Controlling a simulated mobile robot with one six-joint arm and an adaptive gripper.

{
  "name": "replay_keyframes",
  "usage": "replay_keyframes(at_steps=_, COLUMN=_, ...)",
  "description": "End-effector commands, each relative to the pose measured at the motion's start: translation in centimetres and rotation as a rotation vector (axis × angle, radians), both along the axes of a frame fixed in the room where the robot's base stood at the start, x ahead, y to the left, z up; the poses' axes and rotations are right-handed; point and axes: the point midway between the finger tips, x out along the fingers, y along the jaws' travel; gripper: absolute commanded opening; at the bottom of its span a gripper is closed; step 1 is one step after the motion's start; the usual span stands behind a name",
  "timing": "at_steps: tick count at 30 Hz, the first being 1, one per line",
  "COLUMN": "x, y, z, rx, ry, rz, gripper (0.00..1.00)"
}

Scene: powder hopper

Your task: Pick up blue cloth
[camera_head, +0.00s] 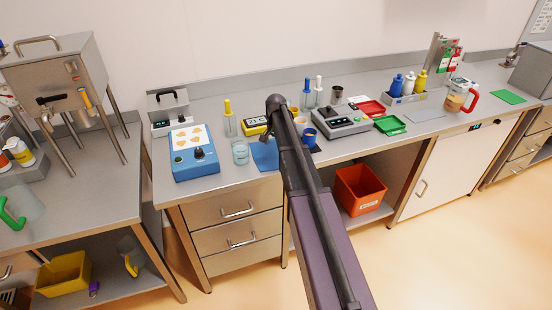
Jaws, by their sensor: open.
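A blue cloth (263,157) lies flat on the grey counter (215,191) near its front edge, left of my arm. My arm crosses in front of it, so its right side is hidden. My arm runs up from the bottom of the picture, and its far end shows above the counter.
A glass beaker (240,152) stands just left of the cloth, and a blue device (194,163) is further left. A yellow box (256,126) is behind. A blue cup (309,137) and a grey scale (342,123) are to the right. An orange bin (362,187) sits below.

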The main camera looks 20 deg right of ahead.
Motion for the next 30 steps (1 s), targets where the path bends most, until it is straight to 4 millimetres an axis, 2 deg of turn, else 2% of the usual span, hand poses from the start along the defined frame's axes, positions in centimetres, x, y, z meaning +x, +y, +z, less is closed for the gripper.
replay_keyframes(at_steps=1, x=0.0, y=0.0, z=-0.8, rx=0.0, ry=0.0, rz=0.0, gripper=1.0)
replay_keyframes(at_steps=9, x=0.0, y=0.0, z=-1.9, rx=0.0, ry=0.0, rz=0.0, gripper=1.0)
replay_keyframes(at_steps=30, x=0.0, y=0.0, z=-2.4, rx=0.0, ry=0.0, rz=0.0, gripper=1.0)
